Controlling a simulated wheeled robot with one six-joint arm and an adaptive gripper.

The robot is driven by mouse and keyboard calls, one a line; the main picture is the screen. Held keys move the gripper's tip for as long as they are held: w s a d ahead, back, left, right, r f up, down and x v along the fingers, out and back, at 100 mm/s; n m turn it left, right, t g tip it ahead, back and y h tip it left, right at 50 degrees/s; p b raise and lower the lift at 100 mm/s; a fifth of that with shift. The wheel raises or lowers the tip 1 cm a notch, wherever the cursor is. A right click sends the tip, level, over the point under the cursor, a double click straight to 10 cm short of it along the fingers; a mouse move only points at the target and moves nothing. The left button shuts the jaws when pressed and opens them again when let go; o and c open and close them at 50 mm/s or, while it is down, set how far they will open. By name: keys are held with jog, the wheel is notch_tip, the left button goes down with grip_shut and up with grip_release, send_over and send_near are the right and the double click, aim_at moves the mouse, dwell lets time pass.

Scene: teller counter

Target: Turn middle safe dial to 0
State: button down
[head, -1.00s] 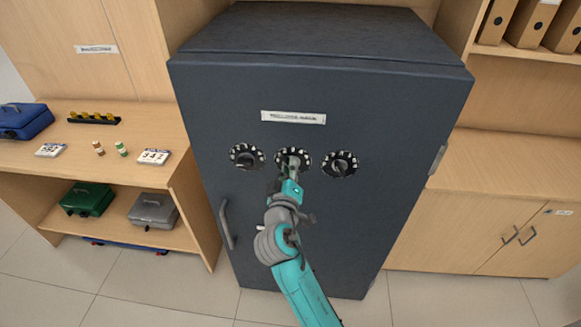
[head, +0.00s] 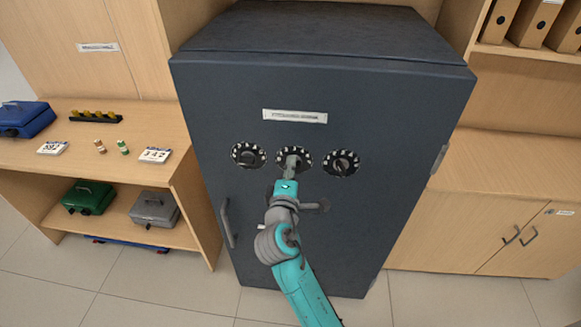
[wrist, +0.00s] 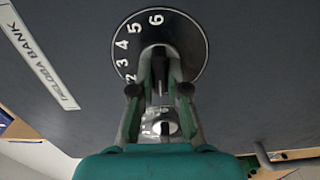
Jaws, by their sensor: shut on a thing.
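A dark grey safe (head: 330,220) carries three round black dials in a row on its door. The middle dial (head: 304,155) is partly hidden behind my gripper (head: 292,163) in the head view. In the wrist view my gripper (wrist: 160,62) is shut on the knob at the centre of the middle dial (wrist: 190,35). White numerals 2 to 6 show along its upper left rim; the rest of the rim is covered or unreadable. The left dial (head: 249,155) and right dial (head: 342,163) stand free on either side.
The safe's door handle (head: 228,223) sticks out at lower left of the door. A label (head: 295,116) is above the dials. A wooden shelf unit (head: 185,165) with cash boxes stands left, a wooden cabinet (head: 470,225) right.

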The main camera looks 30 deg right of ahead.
jog(key=shift+f+n, duration=0.1)
jog(key=shift+n, duration=0.2)
jog(key=c, duration=1.2)
grip_release()
jog(key=shift+o, duration=0.2)
jog(key=shift+s+a, duration=0.1)
jog(key=v, duration=1.1)
jog(key=shift+s+a, duration=0.2)
jog(key=shift+s, duration=0.15)
